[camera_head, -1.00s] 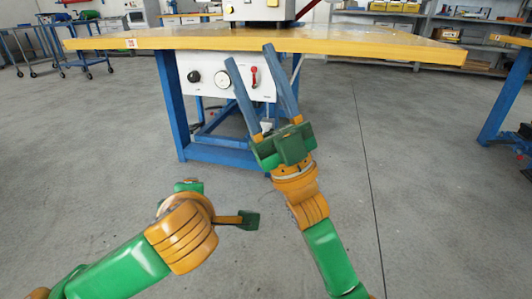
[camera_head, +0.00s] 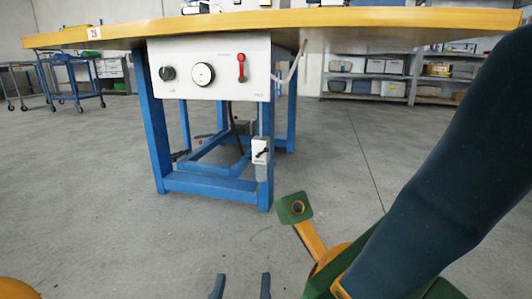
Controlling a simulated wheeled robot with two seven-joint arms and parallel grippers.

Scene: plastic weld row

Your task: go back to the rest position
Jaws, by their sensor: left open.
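The tips of my left gripper (camera_head: 241,286) show at the bottom edge, left of centre. Its two dark blue fingers stand apart with only floor between them, so it is open and empty. The rest of it is below the picture. Neither gripper visibly touches anything.
A work table with a yellow top (camera_head: 350,18) and blue legs stands ahead. A white control panel (camera_head: 210,67) with knobs and a red lever hangs under its front. A blue trolley (camera_head: 72,80) is far left; shelves (camera_head: 368,75) stand behind. The grey floor between is clear.

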